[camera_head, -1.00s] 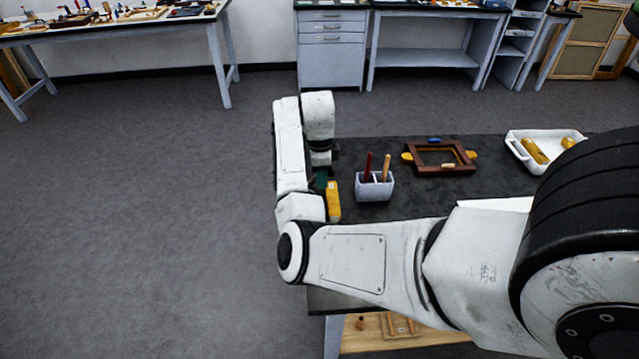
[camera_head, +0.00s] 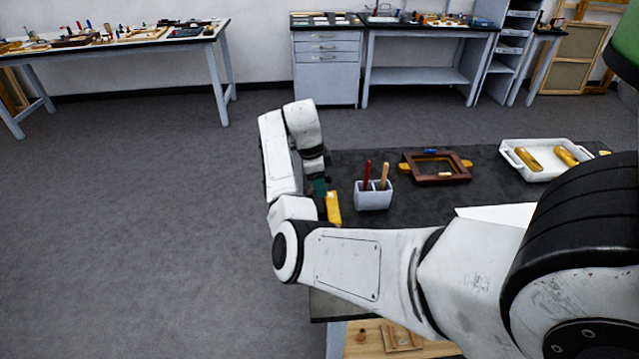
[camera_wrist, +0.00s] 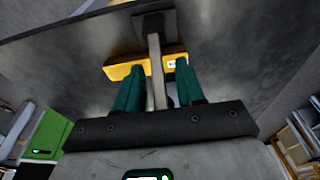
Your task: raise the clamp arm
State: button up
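My gripper (camera_head: 320,186) is at the left end of the dark worktop, partly hidden by my own arm in the head view. In the wrist view its two green fingers (camera_wrist: 160,68) stand apart. A light grey bar (camera_wrist: 155,65) runs between them from a dark block (camera_wrist: 152,24), with a gap visible on each side. It looks like the clamp arm, but I cannot be sure. A yellow block (camera_wrist: 120,71) lies behind the fingertips. A yellow block also shows beside my gripper in the head view (camera_head: 333,207). Any contact is unclear.
A grey holder (camera_head: 373,196) with a red and a tan handle stands right of my gripper. Further right are a brown frame (camera_head: 408,169) and a white tray (camera_head: 512,159) with yellow pieces. Open floor (camera_head: 130,230) lies to the left.

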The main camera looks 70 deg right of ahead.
aim_at(312, 187)
notch_tip(312, 187, up, 11)
jog(key=w+b, duration=0.1)
jog(key=w, duration=0.1)
jog(key=shift+a+f, duration=0.2)
jog(key=shift+a, duration=0.2)
dwell(0.4)
